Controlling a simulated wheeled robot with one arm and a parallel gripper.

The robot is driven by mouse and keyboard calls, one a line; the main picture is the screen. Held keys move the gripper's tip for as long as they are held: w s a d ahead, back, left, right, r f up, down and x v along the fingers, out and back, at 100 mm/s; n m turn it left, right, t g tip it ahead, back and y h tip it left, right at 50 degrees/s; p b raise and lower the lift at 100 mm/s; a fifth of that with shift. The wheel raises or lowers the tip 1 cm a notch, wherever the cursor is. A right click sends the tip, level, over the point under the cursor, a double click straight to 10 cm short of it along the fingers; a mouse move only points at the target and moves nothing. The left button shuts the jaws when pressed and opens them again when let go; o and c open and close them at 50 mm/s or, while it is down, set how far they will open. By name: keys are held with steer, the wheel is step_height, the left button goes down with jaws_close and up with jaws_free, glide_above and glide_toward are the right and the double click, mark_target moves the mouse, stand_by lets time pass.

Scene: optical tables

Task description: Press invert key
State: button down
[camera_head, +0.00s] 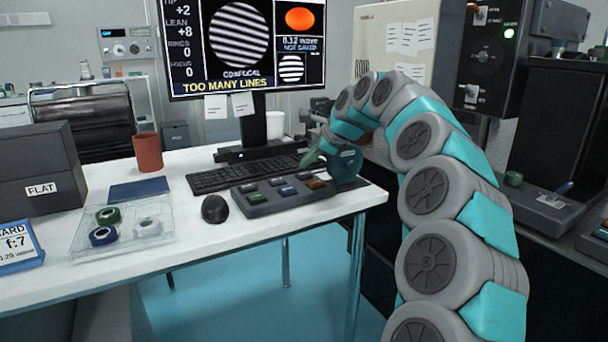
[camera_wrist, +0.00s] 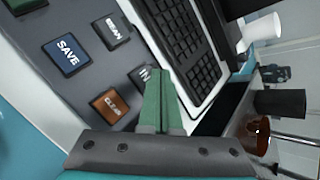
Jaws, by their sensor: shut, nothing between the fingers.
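The dark grey key panel (camera_head: 262,208) lies on the white desk and carries several square keys. In the wrist view a dark key (camera_wrist: 142,74) is partly hidden by my fingers; only the start of its label shows, seemingly "IN". A blue SAVE key (camera_wrist: 67,56), an orange key (camera_wrist: 110,105) seemingly marked CLEAR, and another dark key (camera_wrist: 112,32) lie beside it. My gripper (camera_wrist: 159,76) is shut and empty, its green fingertips over or just beside the partly hidden key. Touch cannot be told. In the head view my gripper (camera_head: 308,160) hangs at the panel's back right.
A keyboard (camera_head: 235,175) lies just behind the panel and a mouse (camera_head: 215,208) to its left. The monitor (camera_head: 245,45) reads "TOO MANY LINES". A clear tray (camera_head: 125,222) with rolls, a blue book (camera_head: 139,189) and a red mug (camera_head: 148,152) stand further left.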

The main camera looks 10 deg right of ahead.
mark_target(308, 175)
steer(key=shift+f, duration=0.15)
steer(key=shift+f, duration=0.25)
steer(key=shift+f, duration=0.45)
stand_by(0.7)
steer(key=shift+r, duration=0.15)
steer(key=shift+r+p, duration=0.45)
steer(key=shift+r, duration=0.3)
steer(key=shift+r+p, duration=1.65)
steer(key=shift+r, duration=0.85)
